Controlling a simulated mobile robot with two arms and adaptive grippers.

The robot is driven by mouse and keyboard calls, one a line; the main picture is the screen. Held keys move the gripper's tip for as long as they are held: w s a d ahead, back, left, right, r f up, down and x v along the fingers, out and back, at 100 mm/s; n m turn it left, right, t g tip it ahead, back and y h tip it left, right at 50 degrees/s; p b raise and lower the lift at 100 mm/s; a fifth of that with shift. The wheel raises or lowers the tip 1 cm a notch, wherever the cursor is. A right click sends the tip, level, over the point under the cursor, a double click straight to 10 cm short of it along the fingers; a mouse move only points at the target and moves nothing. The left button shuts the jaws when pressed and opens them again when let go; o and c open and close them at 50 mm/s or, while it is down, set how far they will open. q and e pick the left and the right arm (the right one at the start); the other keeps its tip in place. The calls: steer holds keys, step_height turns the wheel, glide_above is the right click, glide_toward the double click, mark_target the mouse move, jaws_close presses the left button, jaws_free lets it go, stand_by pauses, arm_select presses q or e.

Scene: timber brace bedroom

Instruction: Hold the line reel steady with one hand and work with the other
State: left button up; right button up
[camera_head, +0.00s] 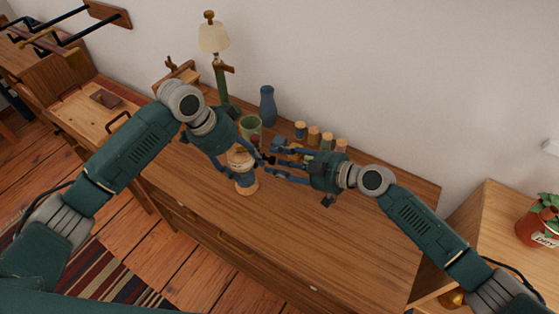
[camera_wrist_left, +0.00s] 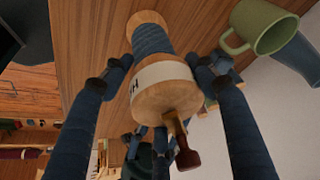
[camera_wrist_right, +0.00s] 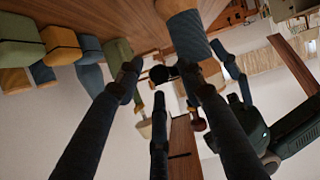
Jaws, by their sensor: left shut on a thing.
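The line reel (camera_head: 243,160) stands upright on the wooden dresser top, with blue line between pale wooden ends. In the left wrist view the reel (camera_wrist_left: 150,38) shows a white label and a crank with a dark red-brown knob (camera_wrist_left: 188,158). My left gripper (camera_head: 240,172) is shut on the reel, one finger on each side. My right gripper (camera_head: 268,162) is close to the right of the reel, its fingers apart. In the right wrist view the reel (camera_wrist_right: 185,35) lies beyond the open fingertips. I cannot tell whether they touch the crank.
A green mug (camera_head: 251,124), a blue vase (camera_head: 267,106) and a lamp (camera_head: 214,38) stand behind the reel. Several small coloured spools (camera_head: 314,136) stand behind my right gripper. The dresser top (camera_head: 300,225) is clear in front. A potted plant (camera_head: 538,228) is far right.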

arm_select(q)
steer(key=shift+s+a+f, duration=0.1)
steer(key=shift+s+f, duration=0.05)
steer(key=shift+f, duration=0.1)
arm_select(e)
steer(key=shift+a, duration=0.1)
jaws_close()
steer(key=shift+f, duration=0.15)
steer(key=m+g, duration=0.1)
steer(key=f+m+g, duration=0.1)
steer(key=m, duration=0.1)
steer(key=s+f+m+g, duration=0.1)
steer(key=shift+a+m+y, duration=0.15)
steer(key=shift+m+y, duration=0.25)
steer(key=shift+s+a+f+m+g+y, duration=0.1)
steer(key=shift+s+f+m+g+y, duration=0.15)
steer(key=shift+m+g, duration=0.3)
steer(key=shift+s+f+m+g+y, duration=0.1)
steer(key=shift+s+m+g+y, duration=0.1)
steer(key=shift+m+g, duration=0.3)
steer(key=shift+s+a+f+m+g+y, duration=0.1)
steer(key=shift+s+m+g+y, duration=0.2)
steer(key=shift+m, duration=0.35)
steer(key=shift+s+a+m+g+y, duration=0.15)
steer(key=shift+s+m+g, duration=0.15)
steer(key=shift+m, duration=0.3)
